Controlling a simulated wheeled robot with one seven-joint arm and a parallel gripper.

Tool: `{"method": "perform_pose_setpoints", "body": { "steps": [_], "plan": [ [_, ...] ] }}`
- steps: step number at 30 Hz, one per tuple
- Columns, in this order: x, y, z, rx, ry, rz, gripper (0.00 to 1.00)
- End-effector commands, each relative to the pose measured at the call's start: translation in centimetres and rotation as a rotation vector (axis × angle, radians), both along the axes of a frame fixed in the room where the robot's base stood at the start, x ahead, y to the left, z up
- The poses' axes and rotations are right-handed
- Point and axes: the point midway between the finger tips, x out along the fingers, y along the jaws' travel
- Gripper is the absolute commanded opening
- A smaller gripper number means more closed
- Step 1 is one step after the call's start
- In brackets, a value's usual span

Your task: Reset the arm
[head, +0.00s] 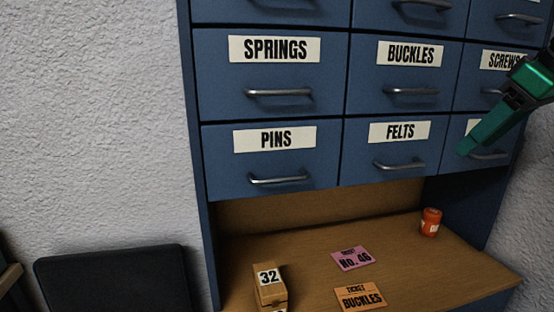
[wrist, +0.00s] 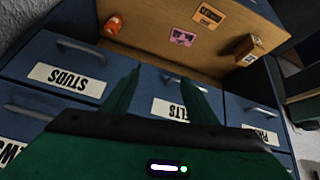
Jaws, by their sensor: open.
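My gripper (head: 466,148) is at the right of the head view, in front of the blue drawer cabinet (head: 208,165). In the wrist view my gripper (wrist: 160,90) has its two green fingers apart, with nothing between them. The fingers point over the lower drawer row toward the wooden shelf. The FELTS drawer (head: 390,152) shows in the head view, and its label is partly hidden by a finger in the wrist view. In the head view my gripper covers most of the label on the drawer right of FELTS; the wrist view shows a STUDS drawer (wrist: 66,80).
On the wooden shelf (head: 310,262) are an orange-red container (head: 431,222), a pink NO. 46 card (head: 352,259), an orange BUCKLES ticket (head: 361,297) and a wooden box (head: 270,288) marked 32. All the drawers in view look shut. A dark panel (head: 115,280) stands at the lower left.

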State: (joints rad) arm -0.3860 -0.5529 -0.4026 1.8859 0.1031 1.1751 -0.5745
Motion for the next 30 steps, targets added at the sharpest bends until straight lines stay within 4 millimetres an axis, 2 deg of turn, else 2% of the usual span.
{"method": "perform_pose_setpoints", "body": {
  "steps": [1,6,12,15,18,20,21,23,30],
  "plan": [
    [-0.8,-0.2,-2.7,0.014,0.053,-0.065,0.53],
    [-4.2,-0.5,-11.2,0.065,0.221,-0.299,0.53],
    [-9.8,-0.7,-20.8,0.111,0.411,-0.595,0.53],
    [-13.0,-0.6,-24.9,0.127,0.493,-0.734,0.53],
    [-15.7,-0.4,-27.9,0.137,0.555,-0.844,0.53],
    [-16.9,-0.2,-29.1,0.141,0.583,-0.892,0.53],
    [-17.5,-3.2,-29.7,0.146,0.597,-0.917,0.53],
    [-18.2,-4.2,-30.3,0.147,0.611,-0.946,0.53],
    [-18.6,-4.2,-30.7,0.146,0.621,-0.963,0.53]
  ]
}}
